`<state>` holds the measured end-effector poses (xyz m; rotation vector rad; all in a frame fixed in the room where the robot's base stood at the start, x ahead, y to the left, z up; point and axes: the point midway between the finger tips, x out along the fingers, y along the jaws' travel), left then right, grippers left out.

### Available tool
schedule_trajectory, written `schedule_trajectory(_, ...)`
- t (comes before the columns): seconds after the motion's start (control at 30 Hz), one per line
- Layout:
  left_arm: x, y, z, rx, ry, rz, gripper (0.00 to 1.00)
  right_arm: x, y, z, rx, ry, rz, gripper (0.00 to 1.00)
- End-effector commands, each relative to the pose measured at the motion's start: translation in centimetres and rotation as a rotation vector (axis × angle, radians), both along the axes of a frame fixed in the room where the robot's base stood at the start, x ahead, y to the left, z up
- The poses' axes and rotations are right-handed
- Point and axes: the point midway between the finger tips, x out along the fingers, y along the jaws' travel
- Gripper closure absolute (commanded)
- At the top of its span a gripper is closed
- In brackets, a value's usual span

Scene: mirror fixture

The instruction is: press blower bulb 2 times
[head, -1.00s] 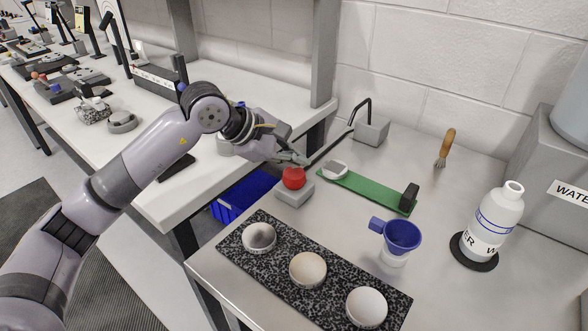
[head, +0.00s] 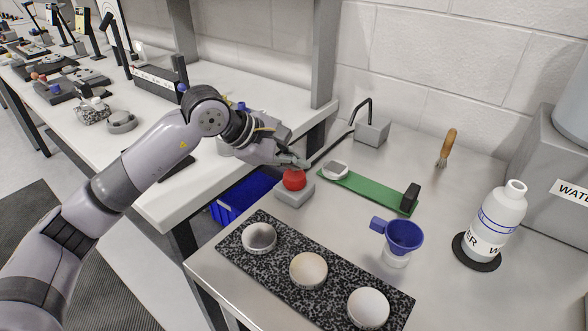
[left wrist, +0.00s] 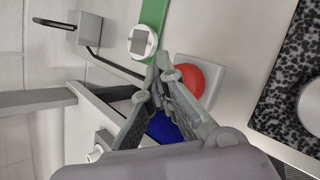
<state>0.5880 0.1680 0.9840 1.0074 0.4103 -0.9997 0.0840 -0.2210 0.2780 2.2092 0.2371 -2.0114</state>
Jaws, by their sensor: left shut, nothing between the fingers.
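The red blower bulb (head: 294,180) sits on a grey square base (head: 294,194) near the left edge of the metal table. It also shows in the left wrist view (left wrist: 188,82), partly covered by a finger. My left gripper (head: 299,164) is shut and empty, with its fingertips at the top of the bulb. In the left wrist view its fingertips (left wrist: 163,70) meet beside the bulb's edge. I cannot tell whether they press on it. A black tube runs from near the bulb to a grey block (head: 372,131). My right gripper is not in view.
A green strip (head: 365,190) with a white-rimmed piece lies right of the bulb. A speckled tray (head: 285,275) with three bowls is in front.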

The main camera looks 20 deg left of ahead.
Motion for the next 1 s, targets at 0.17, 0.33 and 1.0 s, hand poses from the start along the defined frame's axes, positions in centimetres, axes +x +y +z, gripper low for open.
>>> schedule_trajectory(0.17, -0.02, 0.02, -0.48, 0.001, 0.003, 0.001, 1.0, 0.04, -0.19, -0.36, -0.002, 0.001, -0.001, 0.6)
schedule_trajectory(0.33, -0.03, 0.02, -0.71, 0.002, 0.003, 0.0, 1.0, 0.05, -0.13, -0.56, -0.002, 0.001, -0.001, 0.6)
schedule_trajectory(1.0, -0.02, -0.01, -0.27, 0.002, 0.004, 0.0, 1.0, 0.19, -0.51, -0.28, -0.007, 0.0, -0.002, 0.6)
